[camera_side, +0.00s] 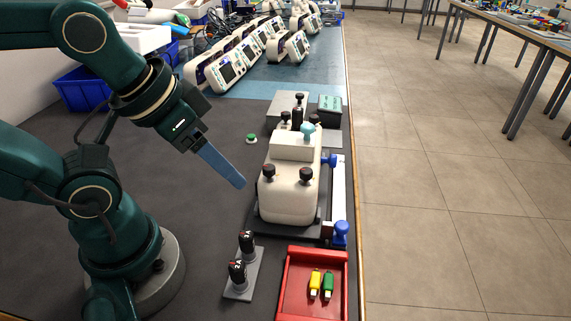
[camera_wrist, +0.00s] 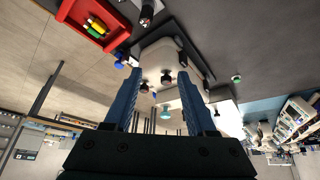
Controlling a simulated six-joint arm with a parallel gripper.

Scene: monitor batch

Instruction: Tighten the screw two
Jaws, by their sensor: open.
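The white housing (camera_side: 290,200) lies on a dark fixture (camera_side: 266,226) at the table's right edge. Two dark round-topped screws or knobs, a left one (camera_side: 268,172) and a right one (camera_side: 306,175), stand on its near part; more dark ones stand at its far end. No label shows which is screw two. My gripper (camera_side: 238,183) hangs left of the housing, above the table, with blue fingers. In the wrist view, its fingers (camera_wrist: 158,76) are apart and empty, with the housing (camera_wrist: 158,57) and dark knobs (camera_wrist: 167,77) seen between and beyond them.
Two dark-handled tools (camera_side: 246,240) stand in a grey holder (camera_side: 242,285). A red tray (camera_side: 288,292) holds a yellow piece (camera_side: 315,282) and a green piece (camera_side: 328,284). Blue clamps (camera_side: 341,232) flank the fixture's right side. A green button (camera_side: 251,139) sits behind; monitors (camera_side: 228,70) line the back.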

